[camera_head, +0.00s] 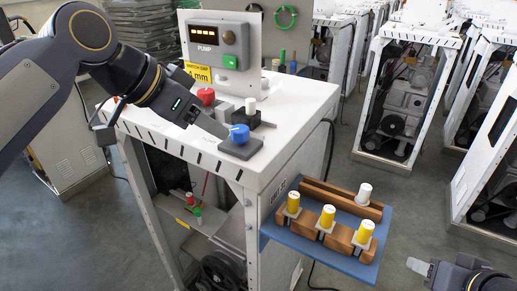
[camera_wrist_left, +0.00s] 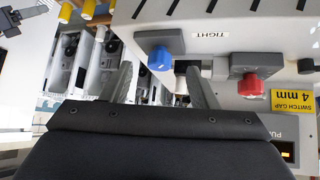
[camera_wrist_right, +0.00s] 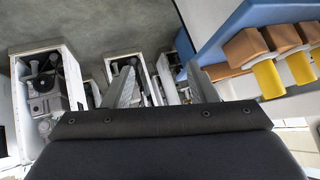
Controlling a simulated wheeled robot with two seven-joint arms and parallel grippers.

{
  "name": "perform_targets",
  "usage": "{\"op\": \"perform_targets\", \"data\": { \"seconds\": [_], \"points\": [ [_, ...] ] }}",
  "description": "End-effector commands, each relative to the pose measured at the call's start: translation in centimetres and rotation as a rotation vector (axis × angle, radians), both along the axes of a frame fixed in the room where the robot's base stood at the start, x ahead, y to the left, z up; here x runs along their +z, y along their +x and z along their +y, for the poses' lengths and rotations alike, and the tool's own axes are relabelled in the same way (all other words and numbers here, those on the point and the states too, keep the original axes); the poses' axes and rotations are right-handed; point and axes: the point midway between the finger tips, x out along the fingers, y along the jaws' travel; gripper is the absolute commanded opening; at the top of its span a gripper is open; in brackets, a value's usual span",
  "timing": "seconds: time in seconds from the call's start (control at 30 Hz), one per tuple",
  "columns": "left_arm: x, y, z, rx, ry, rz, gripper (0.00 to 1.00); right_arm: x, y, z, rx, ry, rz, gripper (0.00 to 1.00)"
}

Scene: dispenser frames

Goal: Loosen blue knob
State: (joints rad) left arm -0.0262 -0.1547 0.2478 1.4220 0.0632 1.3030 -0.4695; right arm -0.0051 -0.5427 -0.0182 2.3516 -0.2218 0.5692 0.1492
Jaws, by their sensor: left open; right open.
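The blue knob (camera_head: 239,134) sits on a dark grey block (camera_head: 240,147) near the front edge of the white machine top. It also shows in the left wrist view (camera_wrist_left: 160,58), beyond my fingers and beside a label reading TIGHT. My left gripper (camera_head: 222,127) is open, with its fingers close to the knob at its left; in the left wrist view (camera_wrist_left: 160,80) the knob appears between and beyond the fingertips, and contact cannot be told. My right gripper (camera_head: 420,266) is open and empty at the lower right, away from the machine.
A red knob (camera_head: 206,96) and a black block (camera_head: 254,117) stand near the blue knob. A PUMP panel (camera_head: 222,45) rises behind. A blue shelf (camera_head: 338,258) with several yellow and white bottles projects from the machine's right side. Other white frames (camera_head: 405,90) stand behind; floor is clear between.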

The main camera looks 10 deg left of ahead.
Motion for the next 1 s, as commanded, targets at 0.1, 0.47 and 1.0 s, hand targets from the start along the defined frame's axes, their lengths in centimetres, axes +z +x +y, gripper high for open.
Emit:
{"op": "perform_targets", "data": {
  "seconds": [0.1, 0.47, 1.0],
  "points": [
    [0.4, 1.2, -0.7, -0.063, 0.007, -0.039, 0.54, -4.8, -6.0, 2.4, 0.046, 0.089, 0.159, 0.52],
    [-0.4, 2.9, -2.2, -0.102, 0.011, -0.059, 0.54, -6.9, -9.7, 4.6, 0.103, 0.157, 0.263, 0.52],
    [-4.2, 5.7, -4.9, -0.098, 0.01, -0.062, 0.54, -7.0, -9.7, 4.6, 0.102, 0.156, 0.261, 0.52]
  ]
}}
